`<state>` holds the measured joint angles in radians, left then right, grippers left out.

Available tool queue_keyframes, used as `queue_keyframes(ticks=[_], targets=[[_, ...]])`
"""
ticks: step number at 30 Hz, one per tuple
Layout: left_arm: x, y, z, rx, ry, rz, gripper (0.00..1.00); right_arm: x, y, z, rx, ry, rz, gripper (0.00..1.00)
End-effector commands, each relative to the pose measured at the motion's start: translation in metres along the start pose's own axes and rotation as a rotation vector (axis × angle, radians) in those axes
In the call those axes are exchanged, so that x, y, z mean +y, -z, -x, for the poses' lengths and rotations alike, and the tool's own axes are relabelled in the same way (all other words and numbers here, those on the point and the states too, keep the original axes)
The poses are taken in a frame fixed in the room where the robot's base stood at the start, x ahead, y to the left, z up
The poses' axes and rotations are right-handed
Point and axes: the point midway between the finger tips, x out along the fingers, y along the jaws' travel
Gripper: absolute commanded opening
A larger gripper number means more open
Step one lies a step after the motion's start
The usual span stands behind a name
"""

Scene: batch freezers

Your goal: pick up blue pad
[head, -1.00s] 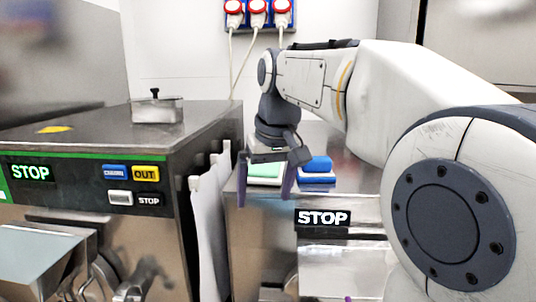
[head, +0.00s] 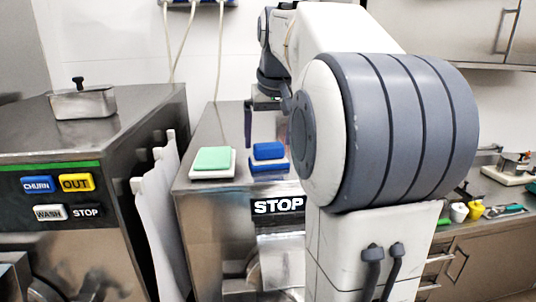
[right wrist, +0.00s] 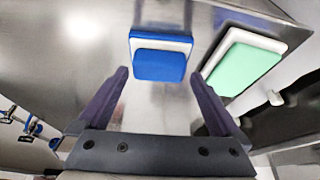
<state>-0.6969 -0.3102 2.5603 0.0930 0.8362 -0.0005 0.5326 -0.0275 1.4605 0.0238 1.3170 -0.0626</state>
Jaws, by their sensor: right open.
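The blue pad (head: 268,152) sits on a white and blue base on top of the right-hand freezer, beside a green pad (head: 212,159) on a white base. In the right wrist view the blue pad (right wrist: 159,64) lies ahead, between the lines of the two fingers, and apart from them. My right gripper (right wrist: 165,100) is open and empty. In the head view the right gripper (head: 264,122) is above and behind the pads, partly hidden by my own arm. My left gripper is not in view.
A metal lidded container (head: 83,103) stands on the left freezer (head: 140,92). White sheets (head: 160,205) hang between the freezers. A counter (head: 500,192) with small yellow and white items is at the right. The steel top around the pads is mostly clear.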

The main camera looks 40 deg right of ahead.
Motion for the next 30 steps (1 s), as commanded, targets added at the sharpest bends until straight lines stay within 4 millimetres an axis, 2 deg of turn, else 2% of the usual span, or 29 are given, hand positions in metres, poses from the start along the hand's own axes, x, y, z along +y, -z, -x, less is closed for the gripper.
queue_keyframes(ticks=[1,6,14,18,19,20,30], targets=[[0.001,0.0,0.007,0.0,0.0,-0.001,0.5,0.001,0.001,-0.005,-0.005,0.0,-0.001,1.0],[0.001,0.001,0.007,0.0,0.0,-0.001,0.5,0.002,0.001,-0.025,0.0,-0.001,-0.002,1.0],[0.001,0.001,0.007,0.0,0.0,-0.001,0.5,0.002,0.001,-0.028,0.0,0.0,-0.002,1.0],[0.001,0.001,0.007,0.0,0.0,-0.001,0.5,0.002,0.001,-0.028,0.0,0.0,-0.002,0.46],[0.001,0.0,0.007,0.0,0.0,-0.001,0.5,0.002,0.001,-0.028,0.0,0.0,-0.002,0.35],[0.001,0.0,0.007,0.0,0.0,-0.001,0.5,0.002,0.001,-0.028,0.001,0.0,-0.002,0.29],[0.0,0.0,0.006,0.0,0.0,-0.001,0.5,0.002,0.003,-0.024,0.003,-0.001,-0.002,0.29]])
